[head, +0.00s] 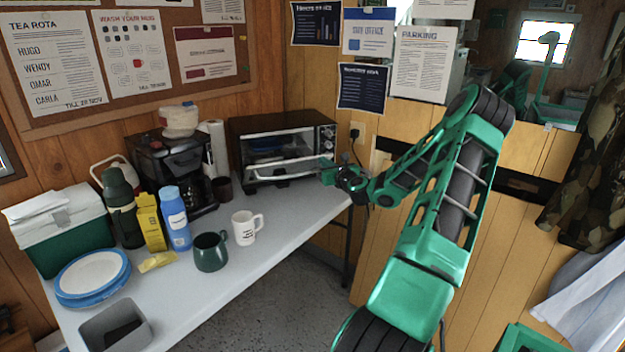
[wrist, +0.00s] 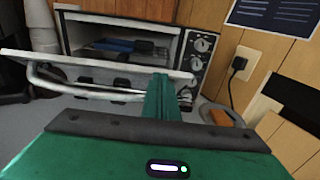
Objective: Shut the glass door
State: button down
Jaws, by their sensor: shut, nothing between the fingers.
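The toaster oven (head: 272,128) stands at the back right of the table, black with a silver front and knobs on its right. Its glass door (head: 288,164) is open, tipped forward and down, with a bar handle (wrist: 85,92) along its outer edge. Blue things show inside the oven in the wrist view. My gripper (head: 330,172) is shut and empty at the right end of the door. In the wrist view my green fingers (wrist: 161,98) overlap the door's right end (wrist: 130,69); I cannot tell whether they touch it.
A coffee maker (head: 178,165) stands left of the oven, with a dark cup (head: 222,188) between. A white mug (head: 246,227) and green mug (head: 210,252) stand nearer the table's front edge. A plugged socket (wrist: 240,64) and cable are on the wall right of the oven.

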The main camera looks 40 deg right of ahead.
jog(key=w+r, duration=0.2)
jog(key=w+d+r, duration=0.2)
jog(key=w+r, duration=0.1)
jog(key=shift+w+r, duration=0.3)
jog(key=shift+w+d+r, duration=0.55)
jog(key=shift+w+d, duration=0.05)
jog(key=shift+w, duration=0.75)
jog(key=shift+w+d+r, duration=0.55)
jog(key=shift+w, duration=0.8)
jog(key=shift+w+d+r, duration=0.55)
jog(key=shift+w+d, duration=0.05)
jog(key=shift+w, duration=0.75)
jog(key=shift+s, duration=0.1)
jog(key=s+a+r, duration=0.2)
jog(key=s+r, duration=0.3)
jog(key=r, duration=0.4)
jog(key=shift+s+a+r, duration=0.2)
jog(key=shift+s+r, duration=0.1)
